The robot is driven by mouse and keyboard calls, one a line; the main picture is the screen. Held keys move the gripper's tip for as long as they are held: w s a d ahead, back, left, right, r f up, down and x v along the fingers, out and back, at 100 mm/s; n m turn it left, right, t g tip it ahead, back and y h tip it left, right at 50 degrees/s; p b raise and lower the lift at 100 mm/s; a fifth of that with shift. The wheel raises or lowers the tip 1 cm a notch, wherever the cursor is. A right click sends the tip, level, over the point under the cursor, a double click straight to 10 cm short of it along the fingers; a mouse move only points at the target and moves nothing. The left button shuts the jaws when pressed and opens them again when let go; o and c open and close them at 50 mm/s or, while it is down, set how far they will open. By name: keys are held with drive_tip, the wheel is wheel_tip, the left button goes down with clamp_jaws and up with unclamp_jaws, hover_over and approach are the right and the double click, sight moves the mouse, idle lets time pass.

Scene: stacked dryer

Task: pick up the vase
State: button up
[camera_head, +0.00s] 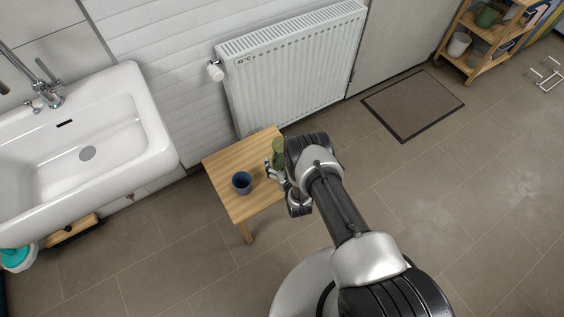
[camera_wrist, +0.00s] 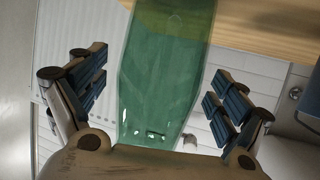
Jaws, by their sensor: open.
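A green see-through glass vase (camera_head: 278,147) stands on a small wooden table (camera_head: 228,159), close to its right edge. My gripper (camera_head: 272,172) is at the vase, and my wrist hides part of the vase in the head view. In the wrist view the vase (camera_wrist: 165,75) fills the middle between the two open fingers (camera_wrist: 157,100). A gap shows on both sides, so neither finger touches it there.
A dark blue cup (camera_head: 242,182) stands on the same table, left of my gripper. A white radiator (camera_head: 293,72) is behind the table, and a white sink (camera_head: 90,150) is to the left. The tiled floor (camera_head: 470,190) to the right is mostly clear.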

drive_tip(key=shift+w+a+f, duration=0.15)
drive_tip(key=shift+w+f, duration=0.15)
drive_tip(key=shift+w, duration=0.35)
drive_tip(key=shift+c, duration=0.3)
drive_tip(key=c, duration=1.6)
drive_tip(key=shift+r, duration=0.1)
